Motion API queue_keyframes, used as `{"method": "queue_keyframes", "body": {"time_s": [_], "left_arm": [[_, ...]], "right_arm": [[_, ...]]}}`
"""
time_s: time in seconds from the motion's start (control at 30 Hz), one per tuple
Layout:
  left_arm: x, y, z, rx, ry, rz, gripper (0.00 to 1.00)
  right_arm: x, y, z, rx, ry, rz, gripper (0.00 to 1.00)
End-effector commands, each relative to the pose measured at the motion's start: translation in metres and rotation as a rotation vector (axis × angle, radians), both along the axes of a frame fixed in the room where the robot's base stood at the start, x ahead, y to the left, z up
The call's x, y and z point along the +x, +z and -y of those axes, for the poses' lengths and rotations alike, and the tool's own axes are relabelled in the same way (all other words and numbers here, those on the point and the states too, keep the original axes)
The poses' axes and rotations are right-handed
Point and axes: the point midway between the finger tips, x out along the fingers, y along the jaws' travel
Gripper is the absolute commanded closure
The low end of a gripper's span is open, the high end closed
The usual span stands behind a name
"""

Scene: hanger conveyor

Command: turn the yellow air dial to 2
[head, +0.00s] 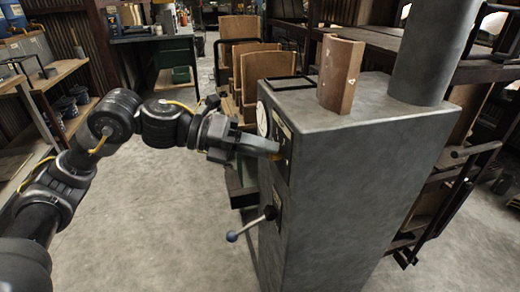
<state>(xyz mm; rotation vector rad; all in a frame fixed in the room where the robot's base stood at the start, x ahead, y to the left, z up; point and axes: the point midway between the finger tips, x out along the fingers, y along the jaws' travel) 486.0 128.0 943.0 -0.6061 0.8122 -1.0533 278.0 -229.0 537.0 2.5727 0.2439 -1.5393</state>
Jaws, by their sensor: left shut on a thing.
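My left arm comes in from the left, and my left gripper (272,149) is at the narrow left face of the grey cabinet (340,190). It is shut on the yellow air dial (279,155), of which only a small yellow-orange bit shows at the fingertips. The rest of the dial and any numbers are hidden by the gripper and the steep angle, so I cannot read its setting. My right gripper is not in view.
A white round gauge (262,119) sits above the dial. A lever with a blue-grey ball knob (232,236) sticks out below it. A brown curved piece (340,73) stands on the cabinet top beside a grey column (431,50). Open concrete floor lies left.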

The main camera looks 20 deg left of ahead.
Motion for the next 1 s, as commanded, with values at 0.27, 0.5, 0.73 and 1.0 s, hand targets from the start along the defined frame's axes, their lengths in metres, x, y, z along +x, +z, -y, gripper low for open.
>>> {"method": "queue_keyframes", "body": {"time_s": [0.27,0.5,0.73,1.0], "left_arm": [[-0.0009,-0.0023,0.0004,0.02,-0.002,0.021,0.91],[-0.001,-0.0023,0.0004,0.021,-0.003,0.02,0.91],[-0.0009,-0.0017,0.0004,0.019,-0.002,0.021,0.47],[-0.0005,-0.0005,-0.0003,0.016,0.0,0.022,0.47]], "right_arm": [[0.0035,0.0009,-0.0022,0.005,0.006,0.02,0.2],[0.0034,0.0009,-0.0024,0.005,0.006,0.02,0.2],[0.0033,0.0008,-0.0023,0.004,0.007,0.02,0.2],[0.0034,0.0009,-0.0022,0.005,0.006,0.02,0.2]]}}
